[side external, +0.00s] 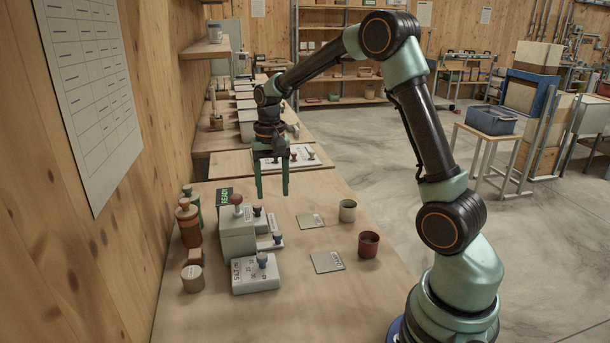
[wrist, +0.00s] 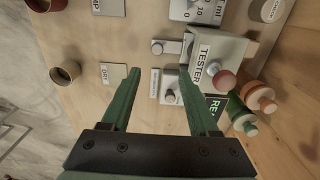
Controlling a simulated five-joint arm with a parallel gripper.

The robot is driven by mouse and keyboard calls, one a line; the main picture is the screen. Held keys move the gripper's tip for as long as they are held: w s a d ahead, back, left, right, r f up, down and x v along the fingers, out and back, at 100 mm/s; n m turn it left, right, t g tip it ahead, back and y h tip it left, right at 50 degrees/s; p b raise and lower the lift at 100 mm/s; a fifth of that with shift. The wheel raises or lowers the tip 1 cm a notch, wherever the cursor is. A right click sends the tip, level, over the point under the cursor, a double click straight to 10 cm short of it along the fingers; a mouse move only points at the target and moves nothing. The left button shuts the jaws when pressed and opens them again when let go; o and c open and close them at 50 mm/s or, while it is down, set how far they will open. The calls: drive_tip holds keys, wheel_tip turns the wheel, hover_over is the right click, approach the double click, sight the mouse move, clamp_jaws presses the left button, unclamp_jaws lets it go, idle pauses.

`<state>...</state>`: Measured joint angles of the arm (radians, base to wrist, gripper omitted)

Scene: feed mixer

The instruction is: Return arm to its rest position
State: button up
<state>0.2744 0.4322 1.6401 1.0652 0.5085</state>
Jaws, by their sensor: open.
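My gripper (side external: 272,178) is open and empty, with green fingers pointing down above the far part of the wooden workbench (side external: 305,285). In the wrist view its two fingers (wrist: 157,95) stand apart with nothing between them but a small dial unit on the bench behind. The grey tester box (side external: 237,236) with a red knob stands near my gripper, toward the viewer, and a lit READY sign (side external: 224,196) is behind it. My arm reaches over the bench from the right, bent high at the elbow.
A red cup (side external: 368,244) and an olive-grey cup (side external: 347,210) stand on the right of the bench, beside two labelled square plates (side external: 327,262). A white dial unit (side external: 256,275) is at the front. Several brown and green jars (side external: 188,224) stand along the wooden wall.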

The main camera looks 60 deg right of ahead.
drive_tip(key=s+a+r+n+t, duration=0.5)
drive_tip(key=s+a+r+n, duration=0.4)
drive_tip(key=s+a, duration=0.3)
drive_tip(key=shift+s+r+t, duration=0.3)
drive_tip(key=shift+s+r, duration=0.2)
drive_tip(key=shift+s, duration=0.75)
